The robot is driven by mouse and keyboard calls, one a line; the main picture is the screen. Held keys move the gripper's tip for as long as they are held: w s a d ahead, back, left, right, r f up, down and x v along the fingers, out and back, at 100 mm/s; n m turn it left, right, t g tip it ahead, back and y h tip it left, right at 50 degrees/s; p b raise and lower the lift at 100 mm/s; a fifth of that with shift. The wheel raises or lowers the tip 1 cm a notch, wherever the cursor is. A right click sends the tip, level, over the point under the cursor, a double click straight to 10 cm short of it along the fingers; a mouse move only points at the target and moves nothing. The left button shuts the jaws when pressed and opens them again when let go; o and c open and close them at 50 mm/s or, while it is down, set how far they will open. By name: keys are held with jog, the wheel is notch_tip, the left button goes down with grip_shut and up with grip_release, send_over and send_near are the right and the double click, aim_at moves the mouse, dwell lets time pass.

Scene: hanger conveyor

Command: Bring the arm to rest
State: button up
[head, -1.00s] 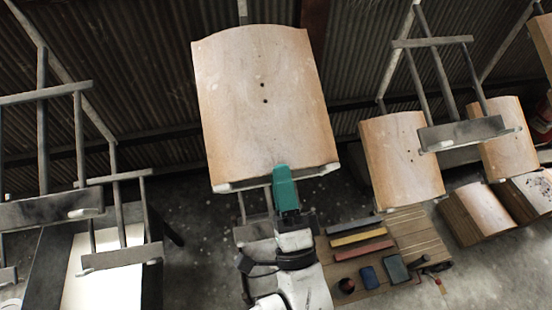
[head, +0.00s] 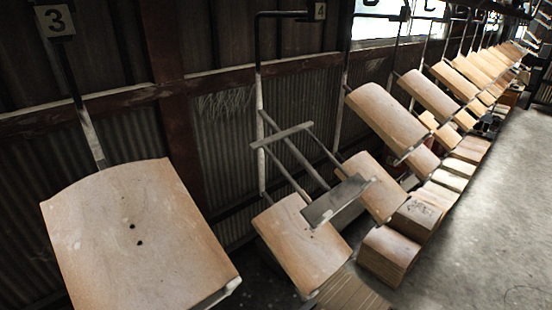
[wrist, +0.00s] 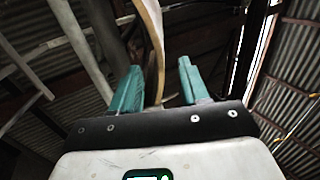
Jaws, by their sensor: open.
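My gripper (wrist: 158,66) shows in the wrist view with its two teal fingers apart. The thin edge of a curved wooden panel (wrist: 153,45) runs between the fingers in the picture, apparently touching neither. I cannot tell its depth relative to the fingertips. In the head view a large curved panel with two dark holes (head: 140,232) hangs at lower left under the sign marked 3 (head: 54,20). My arm and gripper are outside the head view.
An empty hanger frame (head: 338,199) hangs under sign 4 (head: 320,11), in front of more panels (head: 300,240). A row of hung panels (head: 388,115) runs back to the right above stacked panels (head: 389,257). The grey floor (head: 470,225) at right is clear.

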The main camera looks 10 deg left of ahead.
jog(key=w+d+f+n+g+h, duration=0.3)
jog(key=d+f+h, duration=0.4)
jog(key=d, duration=0.4)
jog(key=w+d+f+n+g+h, duration=0.25)
jog(key=d+f+h, duration=0.25)
jog(key=d+f, duration=0.45)
jog(key=s+d+f+n+g+h, duration=0.1)
jog(key=s+d+f+g+h, duration=0.1)
jog(key=s+d, duration=0.7)
jog(key=s+d+f+n+g+h, duration=0.1)
jog(key=s+d+f+g+h, duration=0.2)
jog(key=s+d+g, duration=0.4)
jog(key=s+d, duration=0.2)
jog(key=d, duration=0.3)
jog(key=shift+s+f+h, duration=0.35)
jog(key=shift+s+h, duration=0.05)
